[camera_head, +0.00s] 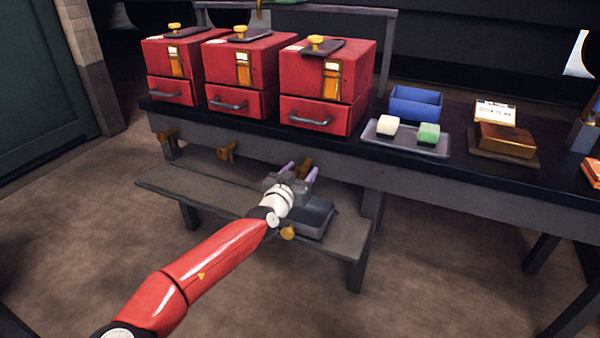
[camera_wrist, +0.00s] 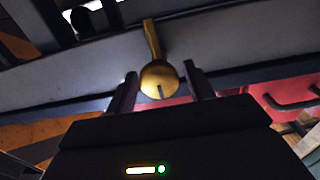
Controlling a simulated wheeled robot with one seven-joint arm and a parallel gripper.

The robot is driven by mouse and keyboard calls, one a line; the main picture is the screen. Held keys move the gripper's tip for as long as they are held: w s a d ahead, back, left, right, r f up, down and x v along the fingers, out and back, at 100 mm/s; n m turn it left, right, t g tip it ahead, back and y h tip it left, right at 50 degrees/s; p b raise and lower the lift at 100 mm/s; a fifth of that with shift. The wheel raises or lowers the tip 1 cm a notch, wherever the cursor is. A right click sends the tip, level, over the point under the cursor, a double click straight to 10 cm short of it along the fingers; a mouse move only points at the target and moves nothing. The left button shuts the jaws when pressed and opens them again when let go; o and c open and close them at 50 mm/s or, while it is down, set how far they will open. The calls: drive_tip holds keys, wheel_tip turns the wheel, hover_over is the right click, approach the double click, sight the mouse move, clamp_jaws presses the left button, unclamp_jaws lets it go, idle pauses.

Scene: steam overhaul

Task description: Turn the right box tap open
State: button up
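Three red boxes stand on the dark bench, with brass taps below the bench's front edge. The right tap (camera_head: 305,166) is under the right red box (camera_head: 325,85). In the wrist view this tap (camera_wrist: 158,78) shows a round brass face with a dark slot and a narrow arm pointing up in the picture. My gripper (camera_head: 298,172) is at this tap. In the wrist view my gripper (camera_wrist: 160,90) is open, with one finger on each side of the tap's round part. A small gap seems to show on both sides; I cannot tell whether either finger touches.
The left tap (camera_head: 167,135) and middle tap (camera_head: 227,151) are clear of my arm. A lower shelf (camera_head: 210,187) with a dark tray (camera_head: 318,215) lies below my gripper. A grey tray (camera_head: 405,142) with a white and a green block stands on the bench at right.

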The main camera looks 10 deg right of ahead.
drive_tip(key=c, duration=0.8)
drive_tip(key=shift+n, duration=0.4)
drive_tip(key=n, duration=0.4)
drive_tip(key=shift+a, duration=0.1)
drive_tip(key=n, duration=0.4)
drive_tip(key=shift+w+n, duration=0.1)
drive_tip(key=shift+n, duration=0.2)
drive_tip(key=n, duration=0.4)
drive_tip(key=shift+a+f, duration=0.1)
drive_tip(key=shift+f+n+p, duration=0.1)
drive_tip(key=shift+n+p, duration=0.4)
drive_tip(key=shift+n, duration=1.7)
